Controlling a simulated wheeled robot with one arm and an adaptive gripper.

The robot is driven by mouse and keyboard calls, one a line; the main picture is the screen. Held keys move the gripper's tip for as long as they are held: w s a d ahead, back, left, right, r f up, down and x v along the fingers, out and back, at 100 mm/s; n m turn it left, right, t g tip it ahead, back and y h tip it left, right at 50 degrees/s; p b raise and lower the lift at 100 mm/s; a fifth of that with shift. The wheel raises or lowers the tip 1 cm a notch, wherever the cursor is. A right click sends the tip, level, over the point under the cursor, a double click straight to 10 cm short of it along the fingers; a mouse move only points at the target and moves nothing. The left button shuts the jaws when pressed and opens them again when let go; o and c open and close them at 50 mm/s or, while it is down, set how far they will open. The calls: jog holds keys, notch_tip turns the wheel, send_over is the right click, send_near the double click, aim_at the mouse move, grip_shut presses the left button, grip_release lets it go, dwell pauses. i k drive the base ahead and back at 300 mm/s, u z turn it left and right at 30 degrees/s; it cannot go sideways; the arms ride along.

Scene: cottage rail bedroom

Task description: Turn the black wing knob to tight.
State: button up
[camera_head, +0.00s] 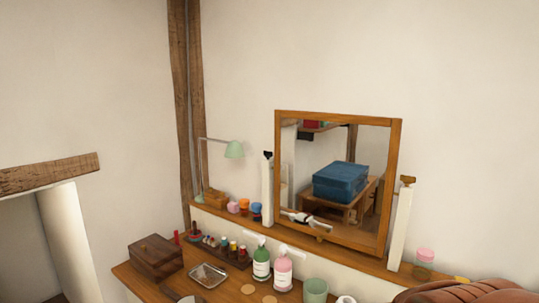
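The black wing knob (268,155) sits at the top of the white post (267,190) left of the mirror. It is small here, and I cannot read any mark or tell how tight it is. The wood-framed mirror (394,180) stands between this post and a second white post (400,228), which has a brown knob (407,180) on top. The mirror looks tilted. My gripper is not directly in view. A small white and black shape shows low in the mirror glass; I cannot tell what it is.
The wooden dresser top (135,277) holds a dark wooden box (155,257), a metal tray (208,275), green (261,264) and pink (283,271) bottles and a green cup (315,291). A brown ridged thing (465,292) fills the lower right.

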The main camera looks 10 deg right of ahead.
aim_at(268, 154)
jog(key=z, duration=0.1)
jog(key=k, duration=0.45)
jog(key=u, duration=1.4)
jog(key=i, duration=1)
jog(key=u, duration=0.6)
jog(key=i, duration=1.2)
jog(key=z, duration=1.2)
jog(key=i, duration=0.75)
jog(key=z, duration=0.85)
